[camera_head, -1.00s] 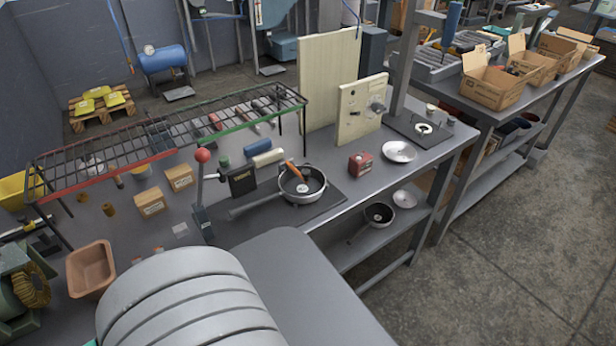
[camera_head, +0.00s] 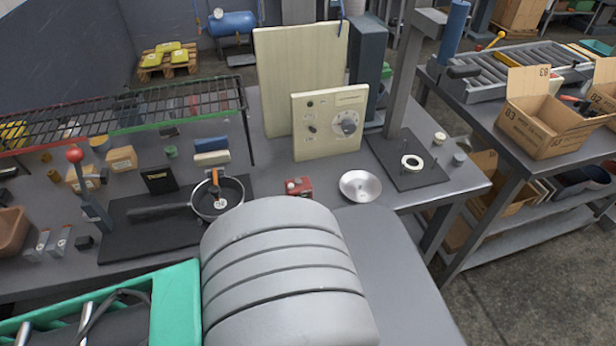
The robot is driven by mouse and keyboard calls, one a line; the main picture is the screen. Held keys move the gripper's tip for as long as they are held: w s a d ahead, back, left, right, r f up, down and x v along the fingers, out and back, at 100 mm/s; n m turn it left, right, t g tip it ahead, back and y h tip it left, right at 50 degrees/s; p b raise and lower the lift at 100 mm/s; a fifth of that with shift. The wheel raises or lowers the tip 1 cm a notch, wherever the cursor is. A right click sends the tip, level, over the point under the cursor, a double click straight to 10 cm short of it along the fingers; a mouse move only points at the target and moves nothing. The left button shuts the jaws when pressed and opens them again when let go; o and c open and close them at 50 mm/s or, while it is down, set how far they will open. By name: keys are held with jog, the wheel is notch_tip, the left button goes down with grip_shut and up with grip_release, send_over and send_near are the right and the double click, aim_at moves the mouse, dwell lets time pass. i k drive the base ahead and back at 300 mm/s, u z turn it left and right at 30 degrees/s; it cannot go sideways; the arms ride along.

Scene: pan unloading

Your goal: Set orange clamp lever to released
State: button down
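The orange clamp lever (camera_head: 215,177) stands up at the far rim of the dark pan (camera_head: 231,195). The lever is small here, and I cannot tell its exact position. The pan sits on a black mat (camera_head: 125,240) on the grey bench, with its dark handle pointing left. A round pale piece (camera_head: 221,201) with dark marks lies inside the pan. My grey arm fills the lower middle and hides the bench just in front of the pan. My gripper is out of view.
A lever with a red knob (camera_head: 75,156) stands left of the pan. A wire rack (camera_head: 150,112) spans behind. A red block (camera_head: 298,186), a metal dish (camera_head: 360,186) and a cream control panel (camera_head: 329,125) are to the right. Open cartons (camera_head: 545,125) sit on the right bench.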

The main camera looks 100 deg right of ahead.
aim_at(214, 190)
jog(key=k, duration=1.15)
jog(key=z, duration=0.6)
